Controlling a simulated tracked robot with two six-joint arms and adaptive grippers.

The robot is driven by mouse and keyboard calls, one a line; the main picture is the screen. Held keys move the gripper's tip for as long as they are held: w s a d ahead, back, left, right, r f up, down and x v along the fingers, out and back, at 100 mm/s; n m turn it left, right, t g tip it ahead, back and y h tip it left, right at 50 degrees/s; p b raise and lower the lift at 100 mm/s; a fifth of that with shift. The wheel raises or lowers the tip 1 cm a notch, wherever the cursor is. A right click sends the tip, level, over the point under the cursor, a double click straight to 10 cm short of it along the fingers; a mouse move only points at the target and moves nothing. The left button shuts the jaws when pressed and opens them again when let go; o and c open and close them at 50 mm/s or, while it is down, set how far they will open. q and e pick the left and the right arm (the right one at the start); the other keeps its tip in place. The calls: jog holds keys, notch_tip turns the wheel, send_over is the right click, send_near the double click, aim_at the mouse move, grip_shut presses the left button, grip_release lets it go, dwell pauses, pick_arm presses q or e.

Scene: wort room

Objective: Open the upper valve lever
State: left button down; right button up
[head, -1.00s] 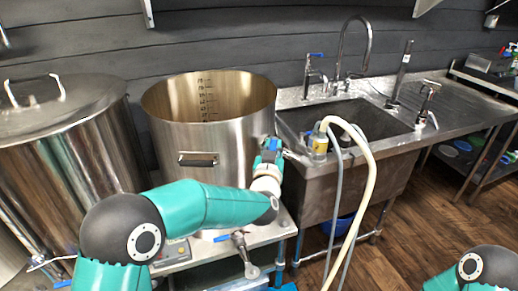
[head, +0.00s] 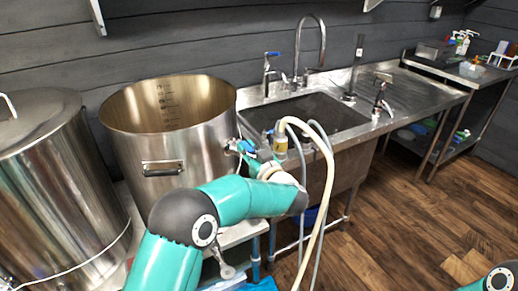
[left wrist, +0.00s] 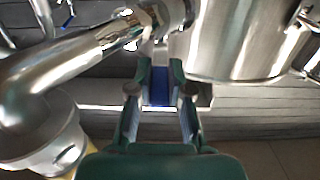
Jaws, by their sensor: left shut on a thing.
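The large open steel pot (head: 165,125) stands left of the sink. My left gripper (head: 240,149) is at the pot's right side, where the upper valve is. In the left wrist view its two fingers (left wrist: 160,92) are closed on a blue piece, the upper valve lever (left wrist: 160,86), with the pot's steel wall (left wrist: 230,45) just beyond. The lever's exact angle and the valve body are mostly hidden by my fingers and arm. A lower metal valve part (head: 222,264) shows beneath my forearm. My right gripper is out of view; only part of my right arm shows at the lower right corner.
A lidded steel kettle (head: 50,175) stands at the left. A sink (head: 310,115) with taps is at the right. A cream hose (head: 328,190) with a yellow fitting (head: 281,143) hangs close beside my left gripper. The wooden floor (head: 420,210) at right is clear.

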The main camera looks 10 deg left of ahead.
pick_arm(q)
jog(key=shift+r, duration=0.15)
jog(key=c, duration=1.1)
grip_release()
jog(key=shift+s+d, duration=0.35)
jog(key=shift+d, duration=0.1)
jog(key=v, duration=1.1)
